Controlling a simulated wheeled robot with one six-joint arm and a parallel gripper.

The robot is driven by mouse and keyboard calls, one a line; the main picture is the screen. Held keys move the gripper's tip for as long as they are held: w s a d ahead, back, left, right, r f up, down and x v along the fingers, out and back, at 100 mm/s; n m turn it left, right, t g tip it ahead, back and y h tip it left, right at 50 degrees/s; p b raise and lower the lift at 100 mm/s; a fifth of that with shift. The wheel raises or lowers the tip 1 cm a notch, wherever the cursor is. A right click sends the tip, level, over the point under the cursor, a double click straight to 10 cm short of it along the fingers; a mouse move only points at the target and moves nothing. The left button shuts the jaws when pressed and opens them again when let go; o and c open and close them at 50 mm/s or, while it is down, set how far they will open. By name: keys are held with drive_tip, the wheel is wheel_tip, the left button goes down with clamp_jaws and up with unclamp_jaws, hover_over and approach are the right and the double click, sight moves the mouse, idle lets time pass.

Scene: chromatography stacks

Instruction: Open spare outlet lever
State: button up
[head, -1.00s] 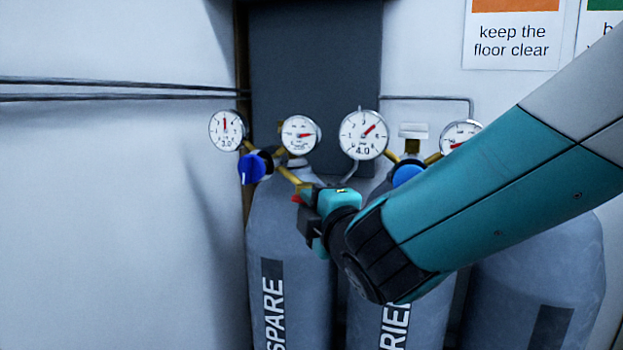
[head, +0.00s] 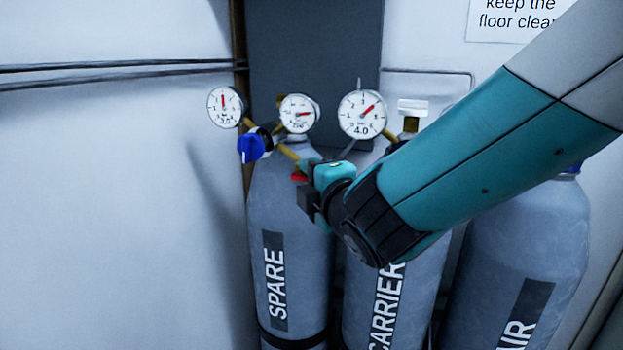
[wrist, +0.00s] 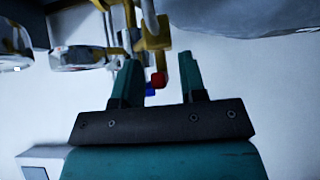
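The spare cylinder (head: 290,215) stands at left in the head view, with its brass regulator and blue knob (head: 250,147) on top. A small red lever end (head: 299,177) shows at the regulator's outlet, just beside my gripper (head: 306,184). In the wrist view, the red end (wrist: 158,80) appears between the two teal fingers of my gripper (wrist: 159,62), which are apart. I cannot tell whether either finger touches it. The rest of the lever is partly hidden by my gripper in the head view.
The carrier cylinder (head: 385,285) stands close to the right of the spare one, and the air cylinder (head: 530,240) further right. Several round gauges, such as the left one (head: 225,107), stick out above. Bare wall (head: 110,200) is at left.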

drive_tip(key=shift+s, duration=0.1)
drive_tip(key=b+v, duration=1)
drive_tip(key=v, duration=0.7)
drive_tip(key=shift+b, duration=0.4)
drive_tip(key=shift+s+d, duration=0.1)
drive_tip(key=s+d+f+m+g+h, duration=0.1)
drive_tip(key=d+f+m+g+h, duration=0.15)
drive_tip(key=f+m+g, duration=0.35)
drive_tip(key=s+d+f+m+g+h, duration=0.1)
drive_tip(key=d+f+m+g, duration=0.2)
drive_tip(key=f, duration=0.5)
drive_tip(key=s+d+f+m+g, duration=0.1)
drive_tip(key=s+f+m+g, duration=0.2)
drive_tip(key=s+m+g, duration=0.4)
drive_tip(key=s, duration=0.3)
drive_tip(key=shift+s+d, duration=0.15)
drive_tip(key=shift+d, duration=0.05)
